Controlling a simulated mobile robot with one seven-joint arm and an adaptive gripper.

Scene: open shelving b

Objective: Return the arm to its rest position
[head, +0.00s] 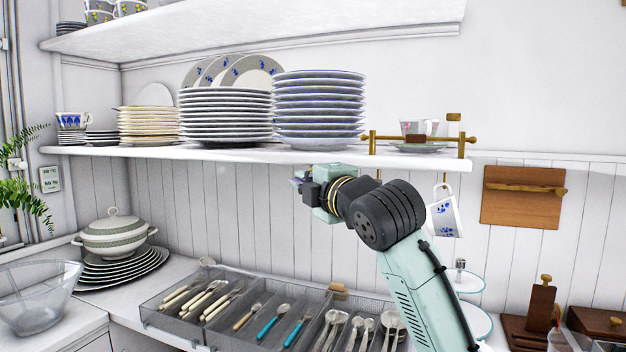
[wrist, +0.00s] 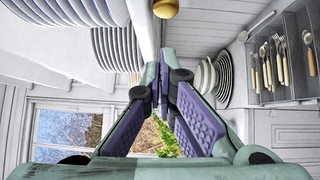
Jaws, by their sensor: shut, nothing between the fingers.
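My arm reaches up from the lower right in the head view, with its wrist bent to the left. My gripper (head: 299,183) is just below the front edge of the middle shelf (head: 290,156) and points left. Its fingers are small and partly hidden behind the gripper body there. In the wrist view, the purple-padded fingers (wrist: 160,88) come together at the tips with nothing held between them. The shelf edge (wrist: 144,35) runs close beside the fingers in that view.
Plate stacks (head: 318,108) and a brass rail (head: 416,138) with cups stand on the shelf above. A blue-patterned cup (head: 445,218) hangs under it. A cutlery tray (head: 215,337) and a lidded tureen (head: 114,238) are on the counter below. Free air lies between shelf and counter.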

